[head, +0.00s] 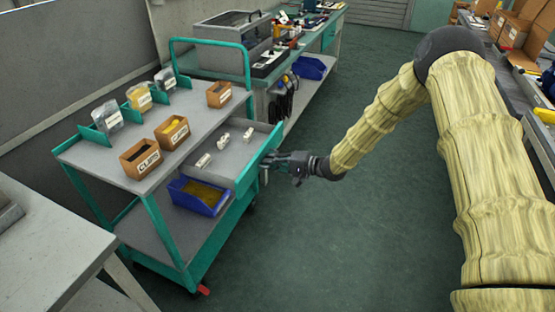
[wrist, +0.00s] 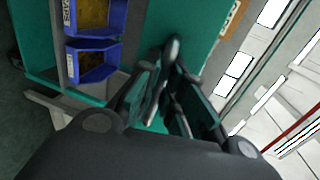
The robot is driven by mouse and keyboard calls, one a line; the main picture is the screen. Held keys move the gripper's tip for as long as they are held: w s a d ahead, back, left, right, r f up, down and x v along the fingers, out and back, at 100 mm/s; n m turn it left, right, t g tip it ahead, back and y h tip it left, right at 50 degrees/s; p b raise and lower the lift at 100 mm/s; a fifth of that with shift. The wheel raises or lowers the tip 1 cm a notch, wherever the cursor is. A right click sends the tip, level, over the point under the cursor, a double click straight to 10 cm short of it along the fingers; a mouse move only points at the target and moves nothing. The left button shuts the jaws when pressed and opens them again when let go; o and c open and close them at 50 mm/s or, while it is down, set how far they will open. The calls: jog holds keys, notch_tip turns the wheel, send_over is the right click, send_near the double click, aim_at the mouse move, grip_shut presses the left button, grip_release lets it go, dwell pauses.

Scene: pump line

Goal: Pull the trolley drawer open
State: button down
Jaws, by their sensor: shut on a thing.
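The trolley (head: 150,215), grey with a green frame, stands at the left in the head view. Its drawer (head: 232,158) is out from under the top shelf, showing a grey inside with several small white items. The green drawer front (head: 255,160) faces my arm; it also shows in the wrist view (wrist: 200,28). My gripper (head: 268,167) is at that front. In the wrist view my gripper (wrist: 170,85) is shut around the grey drawer handle (wrist: 172,46). The fingers hide part of the handle.
On the trolley top are brown boxes (head: 141,158) and clear bags (head: 107,116). A blue bin (head: 198,196) sits on the lower shelf. A grey table (head: 45,240) is at the front left, a workbench (head: 325,35) behind. The green floor right of the trolley is clear.

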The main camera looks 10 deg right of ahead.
jog(key=shift+s+f, duration=0.1)
jog(key=shift+s, duration=0.05)
jog(key=c, duration=1.5)
grip_release()
jog(key=shift+d, duration=0.1)
jog(key=v, duration=1.2)
